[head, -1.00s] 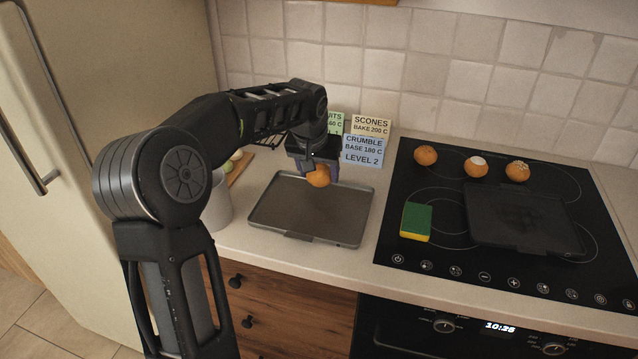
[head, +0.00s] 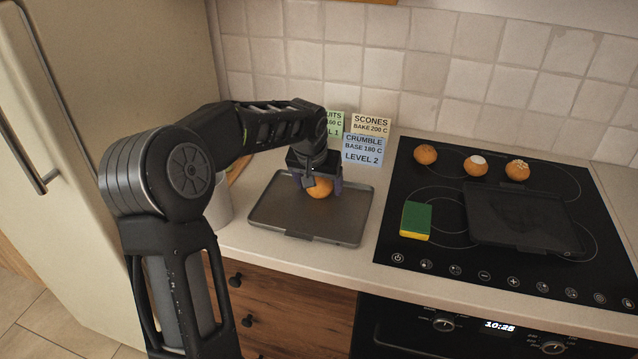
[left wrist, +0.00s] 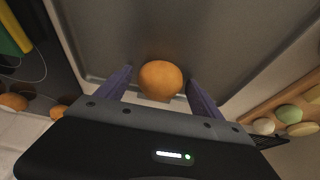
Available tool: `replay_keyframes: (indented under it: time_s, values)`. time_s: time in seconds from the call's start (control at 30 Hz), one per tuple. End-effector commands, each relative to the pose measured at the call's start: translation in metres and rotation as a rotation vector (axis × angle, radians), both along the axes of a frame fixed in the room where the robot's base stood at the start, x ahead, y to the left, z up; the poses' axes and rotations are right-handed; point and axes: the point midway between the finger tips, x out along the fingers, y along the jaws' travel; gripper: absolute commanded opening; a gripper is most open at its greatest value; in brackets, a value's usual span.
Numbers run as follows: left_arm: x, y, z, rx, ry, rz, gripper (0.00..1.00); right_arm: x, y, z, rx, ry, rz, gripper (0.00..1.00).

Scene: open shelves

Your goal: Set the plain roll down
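The plain roll (head: 319,188), round and orange-brown, appears to rest on the grey baking tray (head: 280,220), toward its back right part. The roll also shows in the left wrist view (left wrist: 160,79), over the tray's grey floor. My left gripper (head: 318,192) points down over the tray with its fingers on either side of the roll. In the left wrist view a narrow gap shows between each finger and the roll, so the gripper is open around it. My right gripper is not in view.
A green and yellow sponge (head: 416,220) lies on the hob's left. Recipe cards (head: 362,149) stand behind the grey tray. A white canister (head: 219,203) stands left of it.

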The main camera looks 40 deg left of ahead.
Motion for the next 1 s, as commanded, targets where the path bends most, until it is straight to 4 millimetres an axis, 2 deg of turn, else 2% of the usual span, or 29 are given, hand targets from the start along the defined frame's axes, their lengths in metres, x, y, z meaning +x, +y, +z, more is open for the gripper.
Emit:
replay_keyframes:
  time_s: [0.27, 0.47, 1.0]
  values:
    - [0.000, 0.000, 0.001, 0.000, 0.000, 0.000, 0.80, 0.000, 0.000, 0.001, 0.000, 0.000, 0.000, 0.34]
    - [-0.002, -0.001, 0.010, 0.002, -0.002, 0.000, 0.80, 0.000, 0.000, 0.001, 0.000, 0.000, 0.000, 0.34]
    - [-0.038, -0.013, 0.102, 0.001, -0.003, 0.000, 0.80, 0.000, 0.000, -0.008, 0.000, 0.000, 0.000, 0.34]
